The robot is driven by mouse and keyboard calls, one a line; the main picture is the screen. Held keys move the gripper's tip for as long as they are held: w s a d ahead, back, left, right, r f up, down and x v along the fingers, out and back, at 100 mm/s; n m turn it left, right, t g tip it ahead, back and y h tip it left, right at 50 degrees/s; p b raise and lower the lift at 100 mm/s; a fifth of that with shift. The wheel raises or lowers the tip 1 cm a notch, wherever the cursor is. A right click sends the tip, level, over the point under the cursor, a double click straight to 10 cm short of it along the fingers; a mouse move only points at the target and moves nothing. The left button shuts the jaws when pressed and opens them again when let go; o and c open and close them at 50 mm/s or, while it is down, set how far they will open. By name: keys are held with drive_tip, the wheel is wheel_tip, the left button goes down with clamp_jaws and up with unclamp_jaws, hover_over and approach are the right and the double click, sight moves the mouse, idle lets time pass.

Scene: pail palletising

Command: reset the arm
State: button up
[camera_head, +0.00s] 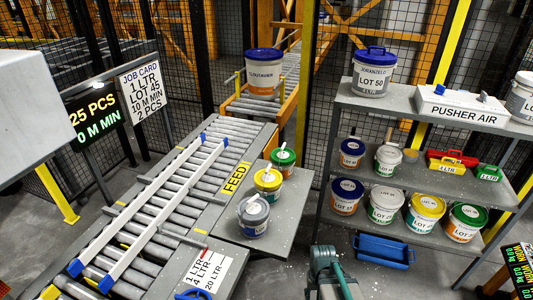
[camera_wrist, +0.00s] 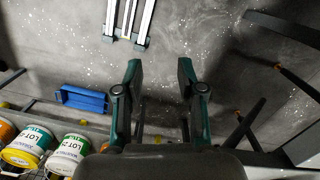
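My gripper (camera_wrist: 160,75) is in the wrist view, with its two dark and teal fingers spread apart. Nothing is between the fingers; bare grey floor shows behind them. In the head view, a grey and teal part of my arm (camera_head: 330,275) shows at the bottom, right of the small side table; I cannot make out the fingertips there. No pail touches the gripper in the wrist view.
A roller conveyor (camera_head: 205,165) runs at left. A side table (camera_head: 285,215) holds three lidded pails. A shelf rack (camera_head: 425,105) at right carries several pails and toolboxes. A blue tray (camera_head: 384,250) lies below it and also shows in the wrist view (camera_wrist: 83,98).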

drive_tip(key=s+f+g+b, duration=0.6)
drive_tip(key=s+f+b, duration=0.3)
drive_tip(key=s+f, duration=1.6)
wheel_tip(320, 180, down, 24)
drive_tip(key=s+b, duration=0.1)
drive_tip(key=b, duration=2.5)
drive_tip(key=shift+s+f, duration=0.15)
drive_tip(key=shift+s, duration=0.15)
